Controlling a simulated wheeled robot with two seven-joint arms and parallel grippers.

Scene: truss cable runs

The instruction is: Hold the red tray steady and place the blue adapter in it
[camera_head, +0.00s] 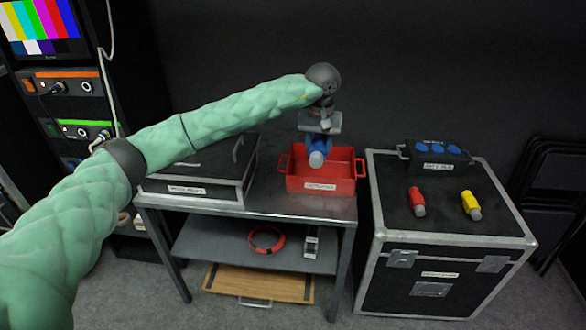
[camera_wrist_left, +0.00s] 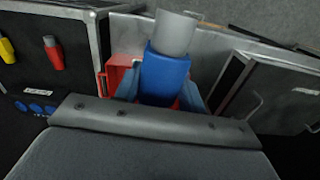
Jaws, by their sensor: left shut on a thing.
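The red tray (camera_head: 342,182) stands on the metal table, with a white label on its front and a handle at each end. The blue adapter (camera_head: 317,146) with its grey end is above the tray, held in my left gripper (camera_head: 318,138). In the left wrist view the blue adapter (camera_wrist_left: 167,78) fills the middle, its grey end pointing away from the gripper, and part of the red tray (camera_wrist_left: 118,76) shows behind it. My left gripper is shut on the adapter. No right gripper shows in either view, and no gripper is seen on the tray.
A black case (camera_head: 205,172) stands on the table, left of the tray. A flight case (camera_head: 440,240) to the right bears a red connector (camera_head: 416,202), a yellow connector (camera_head: 471,206) and a black box (camera_head: 436,157) with blue sockets. A lower shelf (camera_head: 222,247) holds a red ring (camera_head: 266,240).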

